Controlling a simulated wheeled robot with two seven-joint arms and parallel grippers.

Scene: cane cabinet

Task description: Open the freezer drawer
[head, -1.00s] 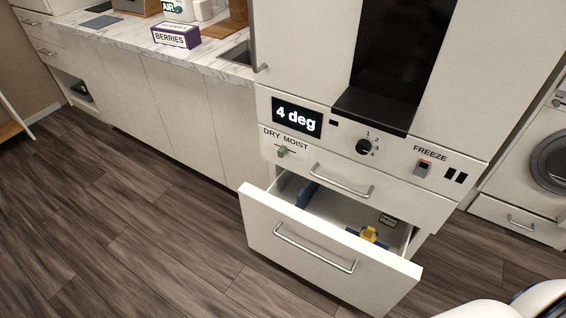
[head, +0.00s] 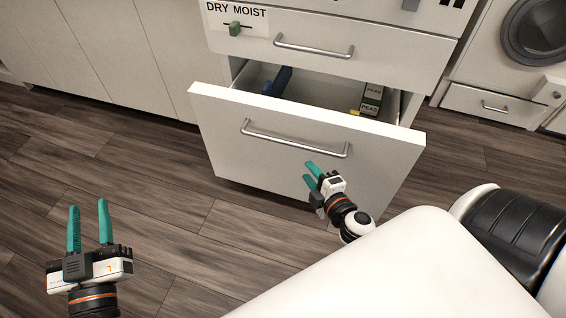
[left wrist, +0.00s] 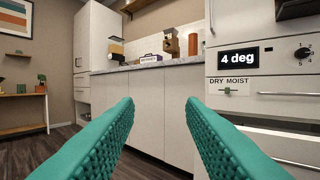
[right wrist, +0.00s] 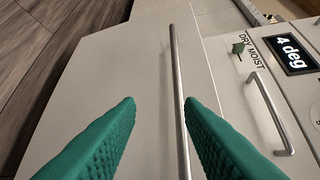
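The white freezer drawer (head: 300,150) stands pulled out from the fridge, its inside visible from above. Its metal handle (head: 295,140) runs across the front panel. My right gripper (head: 309,172) is open and empty, close in front of the panel just below the handle's right half. In the right wrist view the handle (right wrist: 176,70) runs lengthwise in line with the gap between the fingertips (right wrist: 159,100), nearer the right finger; contact is not clear. My left gripper (head: 88,207) is open and empty over the floor at lower left; its fingers also show in the left wrist view (left wrist: 160,103).
Boxes of peas (head: 371,98) and a blue thing (head: 277,80) lie in the drawer. Above it is a closed drawer with a handle (head: 313,47) and a green slider (head: 234,28). A washing machine (head: 540,40) stands at right. Floor at left is clear.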

